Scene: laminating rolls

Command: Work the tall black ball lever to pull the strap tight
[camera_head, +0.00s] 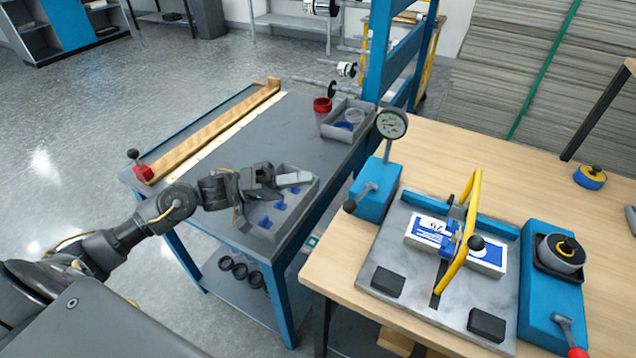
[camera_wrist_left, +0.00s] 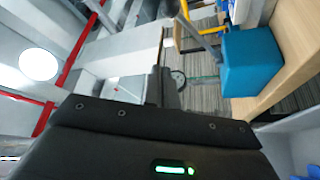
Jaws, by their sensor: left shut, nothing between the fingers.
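A grey lever (camera_head: 366,190) with a black ball on its end leans out from the blue housing (camera_head: 375,205) at the left of the strapping fixture. A second black ball (camera_head: 476,243) stands beside the blue buckle on the yellow strap (camera_head: 463,250). The strap arches over a white and blue carton (camera_head: 490,254); its tension cannot be told. My left gripper (camera_head: 290,179) is shut and empty, above the grey side table, left of the fixture and apart from both black balls. Its fingers (camera_wrist_left: 168,88) also show in the left wrist view. My right gripper is not in view.
A blue upright (camera_head: 375,90) stands between side table and bench. A grey tray (camera_head: 300,200) with blue pieces lies beneath my left gripper.

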